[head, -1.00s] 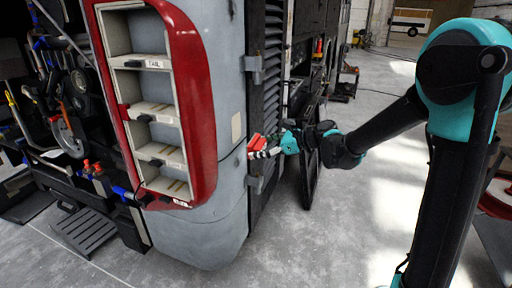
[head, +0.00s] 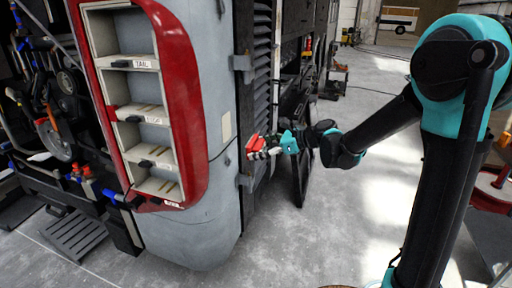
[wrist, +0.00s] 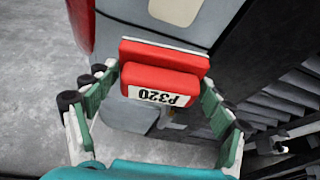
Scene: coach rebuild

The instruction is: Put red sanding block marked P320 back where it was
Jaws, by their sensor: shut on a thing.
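The red sanding block (wrist: 160,78) is between the fingers of my gripper (wrist: 155,95) in the wrist view. Its white label reads P320 and appears upside down there. In the head view the red block (head: 256,143) shows small at the tip of my gripper (head: 268,152), in front of the coach's grey corner. My gripper is shut on the block and holds it in the air. A red-framed rack of pale compartments (head: 133,93) is on the coach to the left of the gripper, with labels such as TAIL on its shelf edges.
The grey coach body (head: 215,185) stands close behind the gripper, with dark louvres (head: 262,75) beside it. Dark objects sit in some compartments. Tools hang at the far left. The concrete floor (head: 345,200) at right is mostly clear.

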